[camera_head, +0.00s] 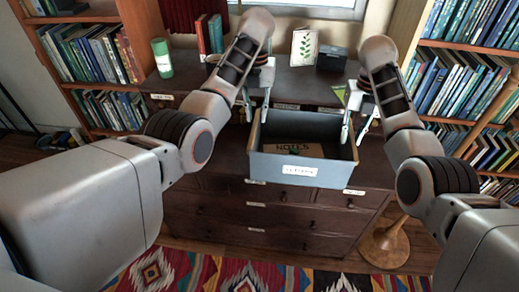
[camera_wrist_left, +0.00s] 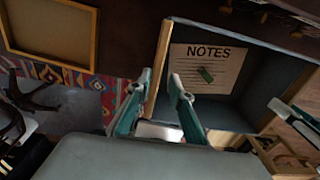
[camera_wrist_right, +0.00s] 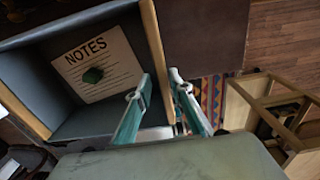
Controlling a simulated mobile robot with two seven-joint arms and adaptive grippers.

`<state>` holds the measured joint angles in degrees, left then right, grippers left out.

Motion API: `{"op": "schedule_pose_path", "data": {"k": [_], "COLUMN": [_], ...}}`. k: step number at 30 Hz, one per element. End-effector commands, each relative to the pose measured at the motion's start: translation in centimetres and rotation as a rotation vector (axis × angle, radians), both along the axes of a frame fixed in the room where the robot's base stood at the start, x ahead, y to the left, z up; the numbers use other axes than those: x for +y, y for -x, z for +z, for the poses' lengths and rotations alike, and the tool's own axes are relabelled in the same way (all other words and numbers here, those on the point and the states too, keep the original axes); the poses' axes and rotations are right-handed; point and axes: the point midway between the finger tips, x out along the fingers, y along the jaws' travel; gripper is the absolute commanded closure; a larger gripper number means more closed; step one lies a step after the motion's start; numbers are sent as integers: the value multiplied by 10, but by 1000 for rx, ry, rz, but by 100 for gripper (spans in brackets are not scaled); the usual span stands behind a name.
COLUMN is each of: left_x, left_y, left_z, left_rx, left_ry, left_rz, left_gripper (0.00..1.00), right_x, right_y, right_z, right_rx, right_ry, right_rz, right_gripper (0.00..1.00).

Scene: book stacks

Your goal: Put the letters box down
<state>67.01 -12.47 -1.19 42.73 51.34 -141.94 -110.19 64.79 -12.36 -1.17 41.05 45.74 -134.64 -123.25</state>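The letters box (camera_head: 315,170) is a blue-grey open box with a white label on its front. It is in front of the dark dresser, and I cannot tell if its underside touches anything. A card marked NOTES lies inside; the card shows in the left wrist view (camera_wrist_left: 208,68) and the right wrist view (camera_wrist_right: 98,65). My left gripper (camera_head: 256,118) has one finger on each side of the box's left wall and looks shut on it. My right gripper (camera_head: 354,132) holds the right wall the same way. The wrist views show thin walls between the fingertips.
The dresser (camera_head: 215,205) has labelled drawers. On its raised back part stand a green canister (camera_head: 162,58), a few books (camera_head: 208,35), a leaf picture (camera_head: 304,47) and a dark box (camera_head: 331,58). Full bookshelves flank it. A round wooden stand (camera_head: 385,243) and a patterned rug (camera_head: 240,272) are below.

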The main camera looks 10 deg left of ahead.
Motion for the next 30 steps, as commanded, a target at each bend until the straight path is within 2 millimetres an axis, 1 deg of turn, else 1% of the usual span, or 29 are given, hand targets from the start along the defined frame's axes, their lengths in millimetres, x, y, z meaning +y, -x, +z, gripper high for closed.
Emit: {"op": "schedule_pose_path", "data": {"k": [1, 3, 6, 9, 30], "left_x": [0, 0, 0, 0, 0], "left_y": [0, 0, 0, 0, 0], "left_z": [0, 0, 0, 0, 0], "left_rx": [0, 0, 0, 0, 0], "left_ry": [0, 0, 0, 0, 0], "left_rz": [0, 0, 0, 0, 0], "left_gripper": [79, 79, 79, 79, 79], "right_x": [1, 1, 1, 0, 0], "right_y": [-1, -1, -1, -1, -1], "right_z": [10, 20, 31, 36, 38], "right_rx": [-3, -2, -1, -1, 0], "right_ry": [-2, -1, -1, -1, 0], "right_rz": [1, 1, 0, 1, 0], "right_gripper": [79, 79, 79, 79, 79]}}
